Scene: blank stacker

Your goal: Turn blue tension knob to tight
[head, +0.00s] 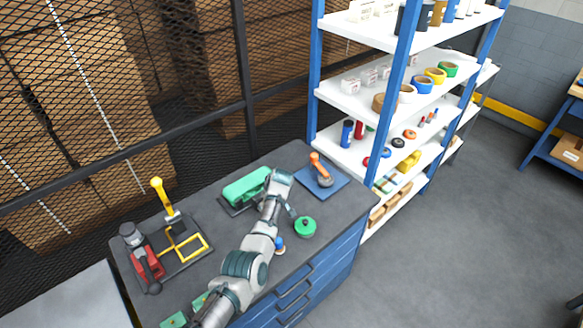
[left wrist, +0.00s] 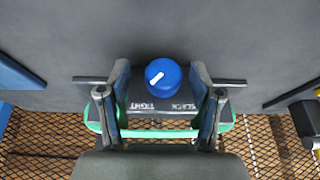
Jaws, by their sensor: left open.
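The blue tension knob (left wrist: 163,77) is round with a white pointer mark in the left wrist view. The mark slants to the lower left, toward the side of the word TIGHT (left wrist: 138,105); SLACK (left wrist: 183,106) is printed to the right, both upside down. My left gripper (left wrist: 160,72) is open, with one finger on each side of the knob and a visible gap on both sides. The green device (head: 245,188) stands on the bench beside my left arm in the head view, where I cannot make out the knob. My right gripper is not seen.
On the bench, a blue mat (head: 336,184) with an orange tool lies right, and a yellow frame (head: 190,247) with a red machine (head: 146,262) left. A green round piece (head: 305,227) is near the front edge. A mesh fence stands behind, shelves (head: 345,92) right.

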